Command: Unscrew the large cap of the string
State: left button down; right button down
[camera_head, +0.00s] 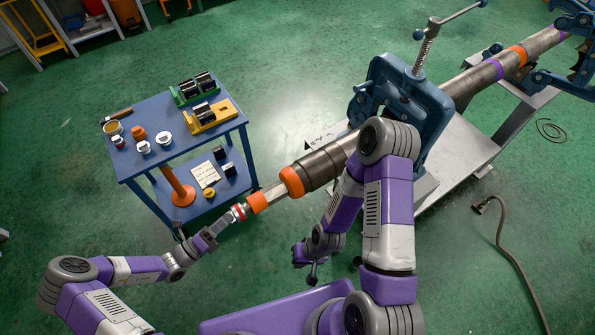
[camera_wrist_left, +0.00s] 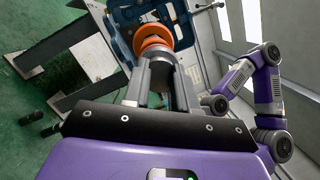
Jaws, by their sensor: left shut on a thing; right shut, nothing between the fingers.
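The string (camera_head: 330,160) is a long grey pipe with orange and purple bands, running from lower left to upper right through the blue vise (camera_head: 425,110). At its near end are an orange ring (camera_head: 292,182), a pale narrow section and an orange cap (camera_head: 258,202). My left gripper (camera_head: 234,214) is shut at this near end, in line with the pipe. In the left wrist view its fingers (camera_wrist_left: 160,78) reach to the orange end (camera_wrist_left: 155,48); the exact contact is hidden. My right gripper (camera_head: 307,258) is shut and empty, low beside the pipe.
A blue cart (camera_head: 158,165) with small parts stands left of the pipe. A second blue vise (camera_head: 570,80) stands at the upper right. A hose (camera_head: 505,245) lies on the green floor at right. The floor between cart and bottom edge is mostly clear.

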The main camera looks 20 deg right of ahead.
pick_arm(q)
jog(key=c, duration=1)
grip_release()
jog(key=shift+v, duration=1.05)
jog(key=shift+w+a+r, duration=0.1)
jog(key=shift+w, duration=0.1)
